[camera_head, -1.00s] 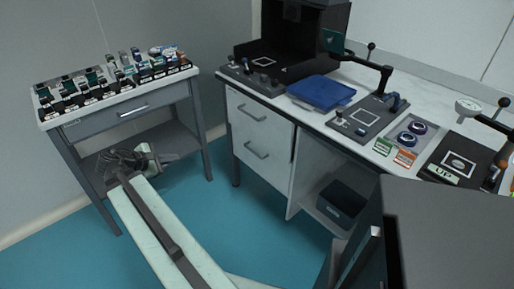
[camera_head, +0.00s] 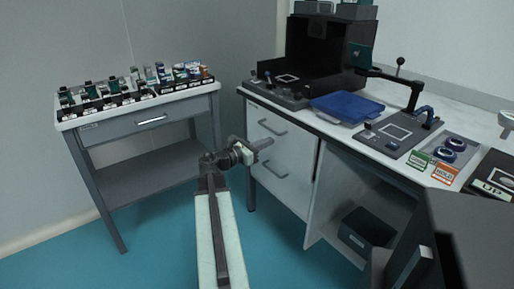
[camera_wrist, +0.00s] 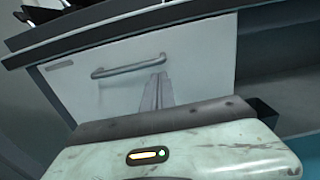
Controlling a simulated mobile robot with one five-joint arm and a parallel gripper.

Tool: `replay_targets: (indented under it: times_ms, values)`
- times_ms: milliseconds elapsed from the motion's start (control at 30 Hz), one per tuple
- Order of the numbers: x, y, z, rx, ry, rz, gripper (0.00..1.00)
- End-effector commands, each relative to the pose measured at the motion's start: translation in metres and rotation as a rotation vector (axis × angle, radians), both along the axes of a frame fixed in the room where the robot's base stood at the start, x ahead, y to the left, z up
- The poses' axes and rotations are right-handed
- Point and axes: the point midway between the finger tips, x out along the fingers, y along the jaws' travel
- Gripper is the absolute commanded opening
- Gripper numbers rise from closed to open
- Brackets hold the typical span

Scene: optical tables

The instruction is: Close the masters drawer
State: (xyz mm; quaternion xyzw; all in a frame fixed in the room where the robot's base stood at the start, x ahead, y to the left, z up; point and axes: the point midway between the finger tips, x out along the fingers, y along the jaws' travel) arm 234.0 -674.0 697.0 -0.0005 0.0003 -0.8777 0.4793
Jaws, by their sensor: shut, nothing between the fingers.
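White drawers sit under the right bench, one above the other, each with a grey bar handle. The upper drawer front (camera_head: 285,146) is partly behind my gripper (camera_head: 266,143). In the wrist view a white drawer front (camera_wrist: 205,50) with a bar handle (camera_wrist: 130,68) fills the middle, and a small plate at its upper left is unreadable. My gripper (camera_wrist: 158,92) is shut and empty, its fingers pointing at this front below the handle; I cannot tell whether they touch it. The lower drawer (camera_head: 279,182) looks flush. No readable label shows which drawer is the masters drawer.
A grey side table with its own drawer (camera_head: 150,121) and racks of small bottles stands left. The bench top (camera_head: 318,117) holds a blue case (camera_head: 346,107) and devices. A dark bin (camera_head: 366,235) sits below. The teal floor (camera_head: 160,240) is clear.

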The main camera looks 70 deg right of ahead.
Motion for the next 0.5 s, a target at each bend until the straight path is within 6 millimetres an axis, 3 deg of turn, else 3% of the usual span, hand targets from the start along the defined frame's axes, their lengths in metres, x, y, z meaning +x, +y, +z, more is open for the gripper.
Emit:
replay_targets:
  times_ms: [200, 500]
  values:
    - [-0.022, -0.035, 0.000, -0.001, -0.001, -0.002, 0.00]
    - [-0.032, -0.050, 0.000, 0.000, -0.001, 0.000, 0.00]
